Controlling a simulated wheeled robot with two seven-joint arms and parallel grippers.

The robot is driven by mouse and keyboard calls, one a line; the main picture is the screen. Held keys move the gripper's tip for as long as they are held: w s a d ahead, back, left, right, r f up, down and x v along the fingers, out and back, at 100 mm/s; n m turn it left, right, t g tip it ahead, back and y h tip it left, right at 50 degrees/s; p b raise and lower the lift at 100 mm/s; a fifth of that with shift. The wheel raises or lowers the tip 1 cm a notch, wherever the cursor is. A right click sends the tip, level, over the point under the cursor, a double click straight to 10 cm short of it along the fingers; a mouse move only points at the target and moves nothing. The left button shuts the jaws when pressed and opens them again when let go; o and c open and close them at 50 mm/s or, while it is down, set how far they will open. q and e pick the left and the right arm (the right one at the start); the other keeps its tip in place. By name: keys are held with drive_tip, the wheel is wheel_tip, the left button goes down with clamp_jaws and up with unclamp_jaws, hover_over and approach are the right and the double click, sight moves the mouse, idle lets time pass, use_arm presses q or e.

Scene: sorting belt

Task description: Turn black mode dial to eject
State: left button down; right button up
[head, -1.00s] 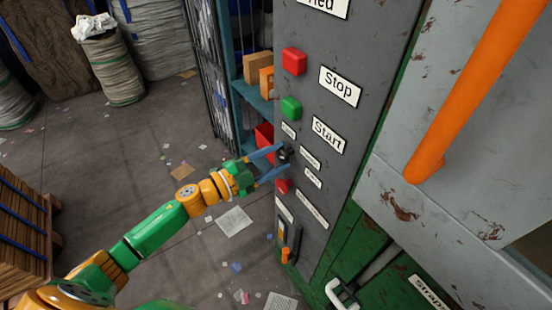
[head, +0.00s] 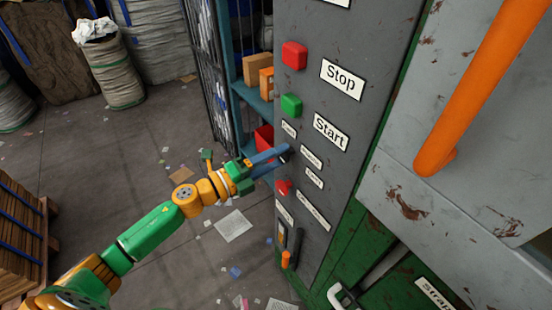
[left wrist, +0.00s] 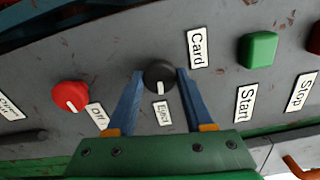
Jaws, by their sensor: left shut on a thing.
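The black mode dial (left wrist: 160,73) sits on the grey control panel (left wrist: 225,85), between the two blue fingers of my left gripper (left wrist: 160,80) in the left wrist view. The gripper is shut on it. The dial's white pointer mark lines up with the Eject label (left wrist: 162,112). A Card label (left wrist: 198,48) is on the dial's other side. In the head view my left gripper (head: 280,156) reaches the panel from the left and mostly hides the dial. My right gripper is not in view.
A red knob (left wrist: 70,96) with an Off label is close to the dial. The red Stop button (head: 294,55) and green Start button (head: 291,105) are above it. An orange handle (head: 480,85) is at the right. Open floor lies left of the panel.

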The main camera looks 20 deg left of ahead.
use_arm(q)
drive_tip(key=shift+r+m, duration=0.1)
drive_tip(key=shift+m, duration=0.2)
drive_tip(key=shift+c, duration=1.5)
unclamp_jaws()
drive_tip(key=shift+w, duration=0.1)
drive_tip(key=b+v, duration=0.2)
drive_tip(key=v, duration=0.5)
